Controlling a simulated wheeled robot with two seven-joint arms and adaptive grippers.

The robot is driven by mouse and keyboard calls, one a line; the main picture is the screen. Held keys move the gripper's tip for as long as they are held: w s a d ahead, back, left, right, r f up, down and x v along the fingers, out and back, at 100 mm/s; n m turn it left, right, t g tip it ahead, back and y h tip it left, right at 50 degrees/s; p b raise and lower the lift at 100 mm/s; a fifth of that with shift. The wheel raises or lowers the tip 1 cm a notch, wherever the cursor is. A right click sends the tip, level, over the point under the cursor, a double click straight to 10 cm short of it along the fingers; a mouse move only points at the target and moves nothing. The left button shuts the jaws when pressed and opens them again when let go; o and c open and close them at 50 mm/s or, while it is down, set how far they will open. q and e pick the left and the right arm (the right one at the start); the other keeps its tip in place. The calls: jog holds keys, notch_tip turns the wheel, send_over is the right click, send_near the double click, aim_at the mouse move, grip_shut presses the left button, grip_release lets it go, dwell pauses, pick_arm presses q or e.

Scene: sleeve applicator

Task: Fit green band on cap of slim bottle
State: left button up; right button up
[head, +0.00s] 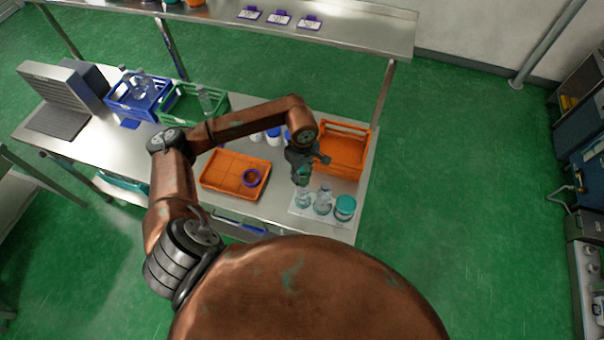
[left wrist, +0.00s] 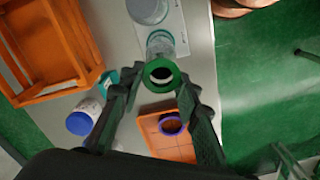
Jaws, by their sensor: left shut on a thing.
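My left gripper (head: 302,178) is above the front right of the bench, over the clear slim bottle (head: 302,199). In the left wrist view the green band (left wrist: 161,62) is a ring between the fingertips of my left gripper (left wrist: 158,84), which is shut on it. A clear bottle (left wrist: 160,44) shows directly behind the band, its top overlapped by the ring. A pale crescent shows inside the dark hole. I cannot tell whether the band touches the cap or hangs just above it. My right gripper is in neither view.
A clear bottle (head: 322,203) and a teal-lidded jar (head: 345,208) stand close on the right. An orange tray (head: 222,184) holds a purple band (head: 251,177). An orange crate (head: 343,146) stands behind. White bottles with blue caps (left wrist: 80,122) are nearby.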

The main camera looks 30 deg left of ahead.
pick_arm(q)
jog(key=shift+f+b, duration=0.95)
jog(key=shift+f, duration=0.15)
jog(key=o, duration=0.7)
jog(key=shift+o, duration=0.5)
jog(key=o, duration=0.4)
jog(key=shift+r, duration=0.1)
